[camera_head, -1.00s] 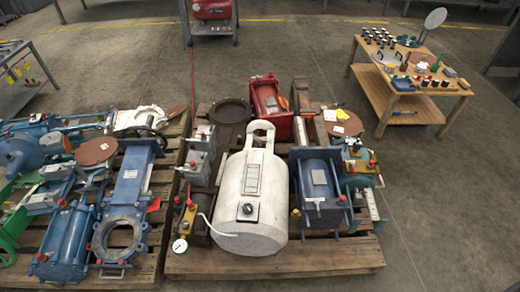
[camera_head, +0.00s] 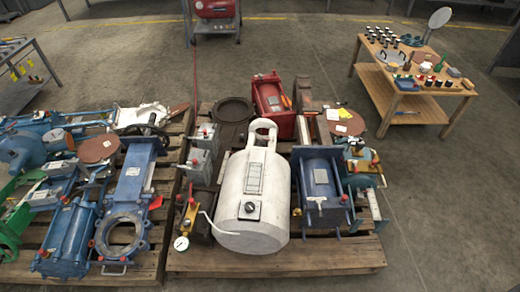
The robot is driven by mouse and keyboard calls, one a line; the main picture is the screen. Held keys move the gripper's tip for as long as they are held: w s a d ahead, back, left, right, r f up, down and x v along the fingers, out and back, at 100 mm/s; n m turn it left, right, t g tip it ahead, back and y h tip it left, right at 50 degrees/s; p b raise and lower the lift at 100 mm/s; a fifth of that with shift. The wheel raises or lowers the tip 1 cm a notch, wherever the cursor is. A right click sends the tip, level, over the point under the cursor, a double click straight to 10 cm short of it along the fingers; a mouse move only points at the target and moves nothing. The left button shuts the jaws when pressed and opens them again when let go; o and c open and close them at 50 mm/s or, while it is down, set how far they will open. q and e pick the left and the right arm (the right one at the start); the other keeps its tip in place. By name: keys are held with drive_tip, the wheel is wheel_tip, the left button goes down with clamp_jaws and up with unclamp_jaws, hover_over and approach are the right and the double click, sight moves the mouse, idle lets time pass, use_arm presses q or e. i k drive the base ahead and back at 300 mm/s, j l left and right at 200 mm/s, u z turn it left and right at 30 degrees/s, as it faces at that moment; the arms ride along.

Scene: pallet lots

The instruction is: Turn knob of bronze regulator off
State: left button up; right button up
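A bronze-yellow regulator (camera_head: 188,221) stands at the front left of the middle pallet, just left of a large white cylinder. It has a red knob (camera_head: 191,200) on top and a round white-faced gauge (camera_head: 181,244) at its lower front. The knob's setting is too small to tell. Neither of my grippers shows in the head view.
The white cylinder (camera_head: 252,205) with a black dial stands close on the regulator's right. Blue valves (camera_head: 122,205) crowd the left pallet. The middle pallet (camera_head: 290,262) has bare front boards. A wooden table (camera_head: 400,100) stands at the back right. Floor is clear at right.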

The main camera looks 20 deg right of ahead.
sight(186, 223)
drive_tip(key=i+j+u, duration=0.25)
drive_tip(key=i+j, duration=0.2)
drive_tip(key=i+j+u, duration=0.25)
drive_tip(key=i+j, duration=0.25)
